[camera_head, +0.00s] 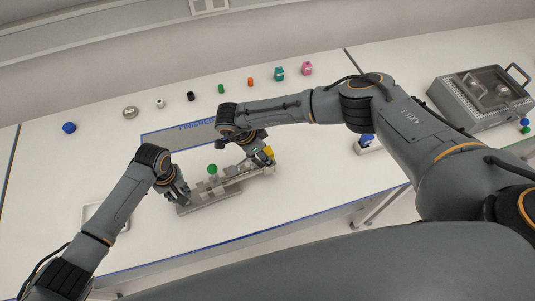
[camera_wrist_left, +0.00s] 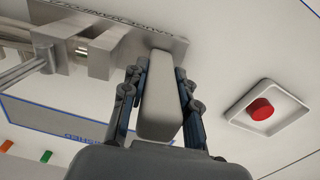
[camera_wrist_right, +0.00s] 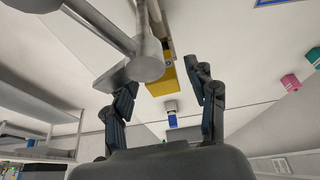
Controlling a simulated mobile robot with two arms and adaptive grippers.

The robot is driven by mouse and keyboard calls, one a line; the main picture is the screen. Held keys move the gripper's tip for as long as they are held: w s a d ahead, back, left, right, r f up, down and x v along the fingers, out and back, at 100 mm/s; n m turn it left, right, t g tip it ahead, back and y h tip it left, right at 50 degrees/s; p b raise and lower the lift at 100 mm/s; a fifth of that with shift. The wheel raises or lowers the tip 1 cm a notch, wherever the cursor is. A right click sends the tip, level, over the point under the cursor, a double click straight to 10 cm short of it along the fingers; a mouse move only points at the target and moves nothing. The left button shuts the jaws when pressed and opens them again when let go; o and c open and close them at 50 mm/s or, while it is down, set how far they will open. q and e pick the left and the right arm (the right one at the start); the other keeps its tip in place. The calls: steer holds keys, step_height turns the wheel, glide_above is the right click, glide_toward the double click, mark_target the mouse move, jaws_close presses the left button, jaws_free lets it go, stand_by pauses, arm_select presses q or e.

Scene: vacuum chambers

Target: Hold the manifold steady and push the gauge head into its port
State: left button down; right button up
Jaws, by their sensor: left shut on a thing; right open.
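The grey metal manifold (camera_head: 205,199) lies on the white table, with a green knob (camera_head: 212,169) and tubes above its plate. A yellow block (camera_head: 268,152) is at its right end; it also shows in the right wrist view (camera_wrist_right: 161,83). My left gripper (camera_head: 180,192) is shut on a grey upright block (camera_wrist_left: 160,108) at the manifold's left end. My right gripper (camera_wrist_right: 163,86) is open near the manifold's right end, with a round-ended metal tube (camera_wrist_right: 146,62) and the yellow block in view between its fingers. I cannot tell which part is the gauge head.
A white tray (camera_wrist_left: 233,116) holds a red piece (camera_wrist_left: 262,109). Several small coloured parts line the back. A metal case (camera_head: 482,97) stands far right. A blue-edged marked area (camera_head: 180,136) lies behind the manifold.

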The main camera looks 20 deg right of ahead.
arm_select(q)
steer(key=shift+s+f, duration=0.3)
steer(key=shift+s, duration=0.05)
arm_select(e)
steer(key=v, duration=0.9)
steer(key=shift+r, duration=0.15)
arm_select(q)
steer(key=c, duration=0.9)
jaws_free()
steer(key=shift+w, duration=0.15)
steer(key=shift+c, duration=0.2)
steer(key=shift+w, duration=0.15)
arm_select(e)
steer(key=shift+w, duration=0.15)
arm_select(q)
steer(key=shift+r, duration=0.1)
steer(key=shift+r, duration=0.5)
step_height(320, 180, up, 11)
steer(key=shift+f, duration=0.1)
